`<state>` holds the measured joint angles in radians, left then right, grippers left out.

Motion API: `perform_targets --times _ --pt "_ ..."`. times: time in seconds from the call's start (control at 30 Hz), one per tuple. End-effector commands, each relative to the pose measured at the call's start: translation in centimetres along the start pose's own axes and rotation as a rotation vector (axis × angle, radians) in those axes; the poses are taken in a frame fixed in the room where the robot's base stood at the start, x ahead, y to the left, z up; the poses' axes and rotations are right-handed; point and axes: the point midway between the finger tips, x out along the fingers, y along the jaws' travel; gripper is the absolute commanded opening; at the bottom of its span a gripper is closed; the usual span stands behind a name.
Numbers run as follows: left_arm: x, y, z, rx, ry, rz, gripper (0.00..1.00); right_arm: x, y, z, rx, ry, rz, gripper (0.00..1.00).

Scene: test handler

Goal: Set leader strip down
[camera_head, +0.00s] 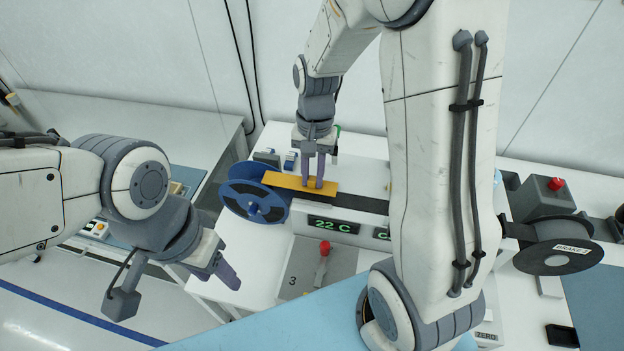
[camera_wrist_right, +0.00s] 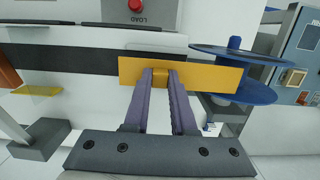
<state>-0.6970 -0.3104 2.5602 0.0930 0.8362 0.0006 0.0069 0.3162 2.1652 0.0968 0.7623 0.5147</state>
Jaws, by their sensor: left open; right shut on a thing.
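The leader strip, a flat yellow-orange strip (camera_head: 280,180), lies along the machine top, with its left end at the blue reel (camera_head: 256,200) and its right part beside a dark band. My right gripper (camera_head: 315,186) points down with its fingers shut on the strip. In the right wrist view, the fingers (camera_wrist_right: 160,74) close on a small tab of the strip (camera_wrist_right: 207,75), and the strip's right end overlaps the blue reel. I cannot tell whether the strip touches the surface below. My left gripper (camera_head: 230,277) is open and empty, apart, at the lower left.
A dark reel (camera_head: 556,255) labelled BRAKE stands at the right. A green "22 C" display (camera_head: 334,226) and a red-knobbed lever (camera_head: 323,252) sit in front of the strip. My large arm link hides the machine's middle right. A blue surface (camera_head: 270,327) fills the foreground.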

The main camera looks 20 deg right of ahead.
Motion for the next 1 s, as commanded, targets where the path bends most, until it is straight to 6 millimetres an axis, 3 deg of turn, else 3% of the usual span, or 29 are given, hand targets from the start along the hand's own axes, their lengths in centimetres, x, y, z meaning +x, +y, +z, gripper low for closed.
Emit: perform_targets --times 0.2,0.57,0.6,0.67,1.0 --pt "-0.5 0.0 0.0 0.001 0.000 0.000 0.50 2.5 0.0 -0.2 -0.001 -0.003 0.001 0.00" --pt "-0.2 0.0 0.0 0.001 0.000 0.000 0.50 3.0 -0.1 -0.3 -0.001 -0.001 0.000 0.00" --pt "-0.2 0.0 0.0 0.000 0.000 0.000 0.50 3.0 -0.1 -0.3 -0.001 -0.001 0.000 0.28" --pt "-0.3 0.0 0.0 0.000 0.000 0.000 0.50 2.9 -0.1 -0.3 -0.001 0.000 0.000 0.51" --pt "-0.4 0.0 0.0 0.000 0.000 0.000 0.50 2.7 0.0 -0.3 -0.001 0.000 0.000 0.54"
